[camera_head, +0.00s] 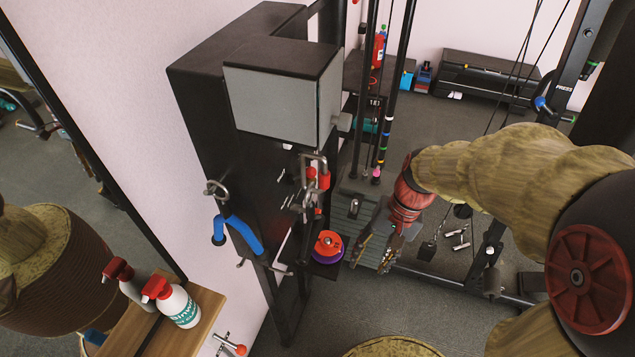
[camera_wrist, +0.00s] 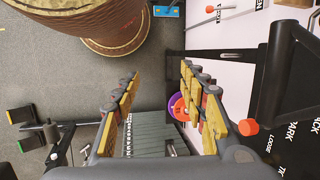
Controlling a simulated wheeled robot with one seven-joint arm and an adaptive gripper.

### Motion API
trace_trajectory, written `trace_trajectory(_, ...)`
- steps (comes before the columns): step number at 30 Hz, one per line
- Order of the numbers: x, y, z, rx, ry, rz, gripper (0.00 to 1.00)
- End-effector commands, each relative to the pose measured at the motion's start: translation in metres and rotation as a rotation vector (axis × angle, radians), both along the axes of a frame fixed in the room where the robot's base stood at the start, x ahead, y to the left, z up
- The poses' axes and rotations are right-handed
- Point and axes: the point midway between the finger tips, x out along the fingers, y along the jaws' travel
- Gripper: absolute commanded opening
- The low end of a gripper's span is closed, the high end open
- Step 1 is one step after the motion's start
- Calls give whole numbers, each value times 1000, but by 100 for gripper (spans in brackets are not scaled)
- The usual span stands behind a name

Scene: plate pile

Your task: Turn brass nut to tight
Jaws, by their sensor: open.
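I cannot make out a brass nut with certainty in either view. My gripper (camera_head: 376,252) is beside the dark rack, to the right of an orange plate (camera_head: 328,243) that lies on a purple plate (camera_head: 327,256). In the wrist view my gripper (camera_wrist: 161,73) has its yellow-padded fingers spread wide, with nothing held between them. The purple plate (camera_wrist: 176,106) shows partly behind the right finger. A panel marked LOOSE (camera_wrist: 270,145) is at the right edge, beside a black bracket with a red-orange knob (camera_wrist: 248,127).
The dark rack (camera_head: 205,100) carries a blue hook (camera_head: 243,235) and metal clamps with red tips (camera_head: 318,178). Spray bottles (camera_head: 178,304) stand on a wooden shelf (camera_head: 180,340) at lower left. A grey ribbed block (camera_wrist: 150,135) lies below the fingers. Grey floor is open at lower centre.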

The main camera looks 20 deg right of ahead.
Motion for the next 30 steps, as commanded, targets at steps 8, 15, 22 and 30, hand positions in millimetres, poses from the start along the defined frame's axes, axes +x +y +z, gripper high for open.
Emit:
trace_trajectory(8,28,22,-52,375,256,-395,42)
trace_trajectory(15,89,30,-78,755,420,-781,42)
trace_trajectory(22,174,10,-75,1126,466,-1085,42)
trace_trajectory(30,232,-18,-25,1382,408,-1189,42)
